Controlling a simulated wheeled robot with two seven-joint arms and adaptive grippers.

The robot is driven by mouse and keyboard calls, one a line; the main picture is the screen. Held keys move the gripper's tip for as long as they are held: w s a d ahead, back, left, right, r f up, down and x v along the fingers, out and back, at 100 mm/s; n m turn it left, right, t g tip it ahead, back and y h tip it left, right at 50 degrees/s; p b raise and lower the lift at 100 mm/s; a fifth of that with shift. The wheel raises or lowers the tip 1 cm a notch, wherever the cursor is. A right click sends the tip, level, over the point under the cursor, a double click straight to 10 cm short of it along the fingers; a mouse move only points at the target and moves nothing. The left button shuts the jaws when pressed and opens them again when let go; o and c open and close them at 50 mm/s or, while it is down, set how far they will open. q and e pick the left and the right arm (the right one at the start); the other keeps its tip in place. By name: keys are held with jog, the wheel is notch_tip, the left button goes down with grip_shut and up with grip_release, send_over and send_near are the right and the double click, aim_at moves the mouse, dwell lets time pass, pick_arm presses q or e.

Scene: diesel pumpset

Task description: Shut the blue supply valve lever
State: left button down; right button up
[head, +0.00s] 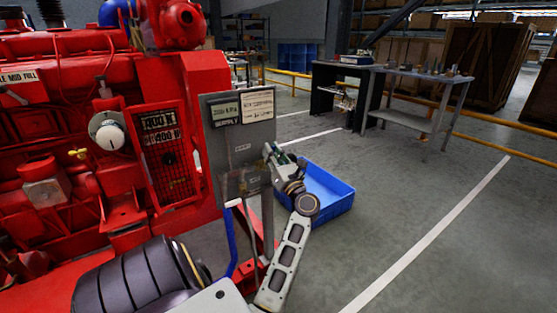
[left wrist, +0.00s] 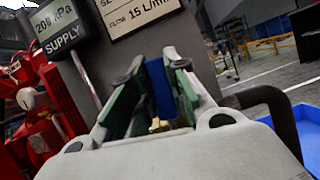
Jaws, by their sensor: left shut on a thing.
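The blue supply valve lever (left wrist: 160,88) stands between the two green-padded fingers of my left gripper (left wrist: 152,92) in the left wrist view. A bit of brass (left wrist: 158,125) shows just below it. In the head view my left gripper (head: 271,153) is at the right edge of the grey panel (head: 228,158) and hides the lever there. The gripper is shut on the lever. The lever's angle to its pipe cannot be told. The panel's "200 kPa SUPPLY" label (left wrist: 57,27) shows at the upper left of the wrist view. My right gripper is not in view.
The red diesel engine (head: 60,110) fills the left, close beside the panel. A blue bin (head: 328,190) lies on the floor behind my left wrist. A blue bar (head: 231,240) stands below the panel. A workbench (head: 415,75) is farther back; the floor at right is clear.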

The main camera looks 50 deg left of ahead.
pick_arm(q)
jog(key=shift+s+f+n+g+b, duration=0.15)
jog(key=shift+s+n+g+b, duration=0.2)
jog(key=shift+n, duration=0.35)
jog(key=shift+g, duration=0.25)
jog(key=c, duration=1.4)
grip_release()
jog(key=shift+o, duration=0.2)
